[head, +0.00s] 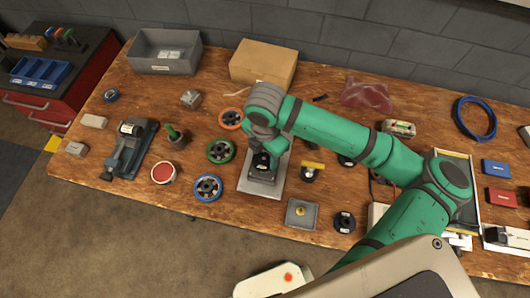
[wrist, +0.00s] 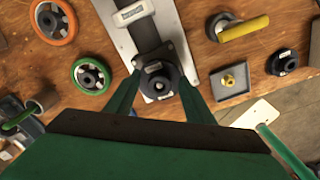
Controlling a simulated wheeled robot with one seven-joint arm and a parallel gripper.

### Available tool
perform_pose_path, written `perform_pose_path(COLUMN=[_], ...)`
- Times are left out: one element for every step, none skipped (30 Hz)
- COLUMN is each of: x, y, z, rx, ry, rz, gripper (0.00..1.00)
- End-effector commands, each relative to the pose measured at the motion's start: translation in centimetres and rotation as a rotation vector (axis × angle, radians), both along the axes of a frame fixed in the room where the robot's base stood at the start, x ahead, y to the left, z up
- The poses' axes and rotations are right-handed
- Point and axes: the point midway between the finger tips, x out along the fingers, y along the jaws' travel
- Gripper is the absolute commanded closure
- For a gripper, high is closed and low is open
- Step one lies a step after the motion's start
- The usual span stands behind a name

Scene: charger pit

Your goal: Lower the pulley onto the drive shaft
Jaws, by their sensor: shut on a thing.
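My gripper (wrist: 159,78) is shut on a dark round pulley (wrist: 158,87) with a hole at its centre; one finger is on each side of it. In the wrist view the pulley overlaps a dark square flanged housing (wrist: 154,54) on a pale metal plate (wrist: 117,32). The drive shaft cannot be made out; the pulley may be hiding it. The gap between pulley and housing cannot be judged. In the head view my gripper (head: 264,160) is over the same plate (head: 250,187), and my wrist hides much of the housing.
Wheels with orange (head: 231,119), green (head: 220,150) and blue (head: 207,188) rims lie left of the plate. A yellow-handled part (head: 312,169), a grey pad with a brass stub (head: 301,214) and a black pulley (head: 344,222) lie right. A cardboard box (head: 263,63) stands behind.

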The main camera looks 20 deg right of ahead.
Motion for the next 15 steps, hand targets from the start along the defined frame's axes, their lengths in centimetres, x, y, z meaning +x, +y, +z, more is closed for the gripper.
perform_pose_path(x=[-0.01,-0.01,-0.01,-0.02,-0.03,-0.03,-0.04,-0.04,-0.04,-0.03,-0.03,-0.03,-0.03,-0.01,0.0], y=[0.0,0.0,0.0,0.0,0.01,0.01,0.01,0.01,0.01,0.02,0.01,0.01,0.01,0.01,0.03], z=[-0.1,-0.16,-0.24,-0.3,-0.35,-0.43,-0.49,-0.55,-0.62,-0.68,-0.73,-0.81,-0.86,-0.91,-0.98], rx=[0.0,0.0,0.001,0.0,0.0,0.0,0.0,0.0,0.0,0.0,0.0,0.0,0.0,0.001,0.0], ry=[0.0,0.0,0.0,0.001,0.001,0.001,0.001,0.001,0.001,0.001,0.001,0.001,0.001,0.0,0.0], rz=[0.0,0.0,0.0,0.0,0.0,0.0,0.0,0.0,0.0,0.0,0.0,0.0,0.0,0.0,0.0], gripper=[0.77,0.77,0.77,0.77,0.77,0.77,0.77,0.77,0.77,0.77,0.77,0.77,0.77,0.77,0.77])
